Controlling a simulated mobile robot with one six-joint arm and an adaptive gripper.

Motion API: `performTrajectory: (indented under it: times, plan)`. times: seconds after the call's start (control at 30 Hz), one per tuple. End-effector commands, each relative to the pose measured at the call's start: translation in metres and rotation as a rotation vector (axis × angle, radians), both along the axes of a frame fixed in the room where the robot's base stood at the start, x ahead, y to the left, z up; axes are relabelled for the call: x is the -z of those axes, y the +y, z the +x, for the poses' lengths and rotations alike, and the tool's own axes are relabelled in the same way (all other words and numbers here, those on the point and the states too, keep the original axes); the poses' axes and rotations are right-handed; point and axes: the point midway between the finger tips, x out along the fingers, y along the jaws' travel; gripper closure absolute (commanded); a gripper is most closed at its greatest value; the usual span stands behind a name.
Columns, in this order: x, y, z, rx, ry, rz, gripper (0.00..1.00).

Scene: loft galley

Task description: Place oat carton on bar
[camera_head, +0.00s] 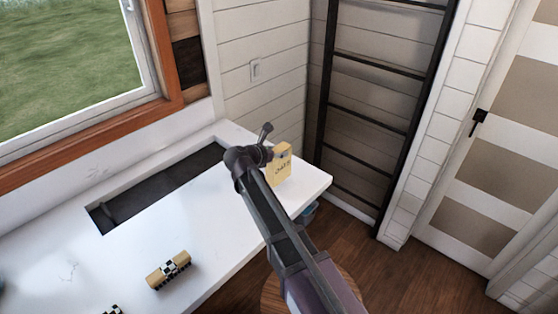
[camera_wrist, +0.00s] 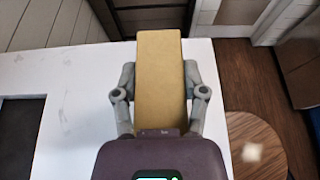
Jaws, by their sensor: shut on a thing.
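The oat carton (camera_wrist: 159,75) is a plain tan-yellow box in the wrist view, and it stands between the two grey fingers of my gripper (camera_wrist: 160,88). My gripper is shut on it, one finger at each side. In the head view the yellow carton (camera_head: 282,161) shows dark lettering and looks upright near the far right end of the white bar (camera_head: 215,228). My arm hides part of it and most of the gripper there. I cannot tell whether its base touches the bar top.
A dark sink recess (camera_head: 155,190) lies left of the carton. A yellow item with a checkered band (camera_head: 169,269) lies on the near counter, with another checkered thing (camera_head: 113,310) at the bottom edge. A round wooden stool (camera_wrist: 253,145) stands beside the counter. A dark ladder (camera_head: 372,117) leans behind.

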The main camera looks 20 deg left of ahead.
Motion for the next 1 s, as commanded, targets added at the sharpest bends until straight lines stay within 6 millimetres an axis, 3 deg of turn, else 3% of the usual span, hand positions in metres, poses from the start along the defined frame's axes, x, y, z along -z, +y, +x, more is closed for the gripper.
performTrajectory:
  times: [0.33, 0.93, 0.97, 1.0]
  plan:
    - [0.032, -0.001, -0.001, 0.001, 0.0, 0.0, 0.77]
    - [0.038, -0.002, -0.001, 0.002, 0.0, 0.0, 0.77]
    - [0.038, -0.002, -0.001, 0.002, 0.0, 0.0, 0.41]
    - [0.037, -0.002, -0.001, 0.002, 0.0, 0.0, 0.29]
